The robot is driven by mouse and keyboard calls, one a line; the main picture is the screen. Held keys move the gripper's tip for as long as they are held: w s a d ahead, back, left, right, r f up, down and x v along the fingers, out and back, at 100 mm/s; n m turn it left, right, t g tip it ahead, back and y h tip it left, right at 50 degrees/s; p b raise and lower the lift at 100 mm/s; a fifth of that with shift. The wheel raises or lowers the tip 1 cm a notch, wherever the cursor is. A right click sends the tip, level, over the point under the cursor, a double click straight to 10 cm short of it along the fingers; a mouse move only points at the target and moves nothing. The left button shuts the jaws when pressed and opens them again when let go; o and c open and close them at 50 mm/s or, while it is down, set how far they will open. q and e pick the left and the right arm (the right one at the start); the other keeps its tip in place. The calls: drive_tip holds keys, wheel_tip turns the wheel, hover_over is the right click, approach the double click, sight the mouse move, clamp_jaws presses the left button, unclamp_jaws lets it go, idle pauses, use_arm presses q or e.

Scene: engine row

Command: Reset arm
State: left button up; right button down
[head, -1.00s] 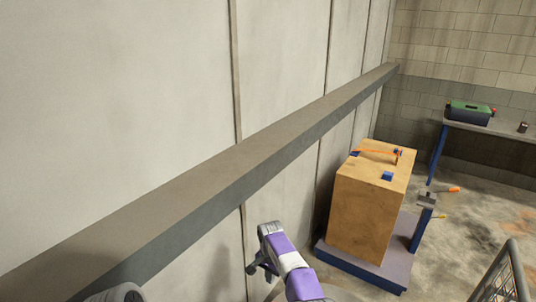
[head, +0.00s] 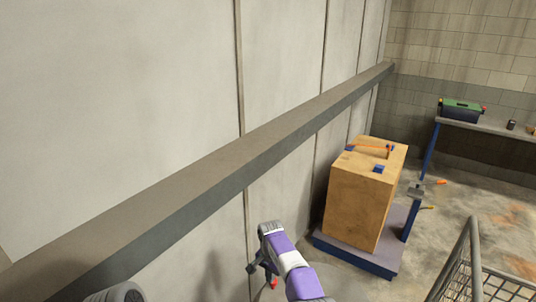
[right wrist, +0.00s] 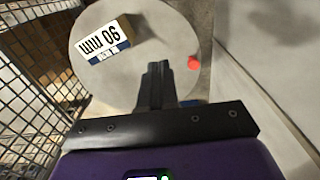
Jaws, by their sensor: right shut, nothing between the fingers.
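My right arm, purple and white, comes in from the bottom of the head view. Its gripper (head: 256,267) hangs low beside the pale wall, small and partly hidden by the wrist. In the right wrist view the two dark fingers (right wrist: 158,72) lie together, with nothing between them. My left gripper is not in view.
A pale panel wall (head: 130,90) with a long grey beam (head: 250,160) runs along the left. A wooden crate (head: 355,208) stands on a blue-edged platform (head: 345,250). A wire mesh cart (head: 472,270) is close at right. A bench (head: 485,128) stands farther back.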

drive_tip(key=s+d+f+n+y, duration=0.2)
drive_tip(key=s+d+f, duration=0.1)
drive_tip(key=s+f, duration=0.45)
drive_tip(key=s+d+f+n+y, duration=0.1)
drive_tip(key=s+d+f, duration=0.2)
drive_tip(key=s+f, duration=0.5)
drive_tip(key=s+d+n+y, duration=0.1)
drive_tip(key=s+d, duration=0.2)
drive_tip(key=s, duration=1.9)
use_arm(q)
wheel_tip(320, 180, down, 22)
drive_tip(key=b, duration=2.2)
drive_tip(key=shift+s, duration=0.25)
use_arm(e)
wheel_tip(320, 180, down, 21)
drive_tip(key=shift+w+f+t, duration=0.2)
drive_tip(key=shift+t, duration=0.1)
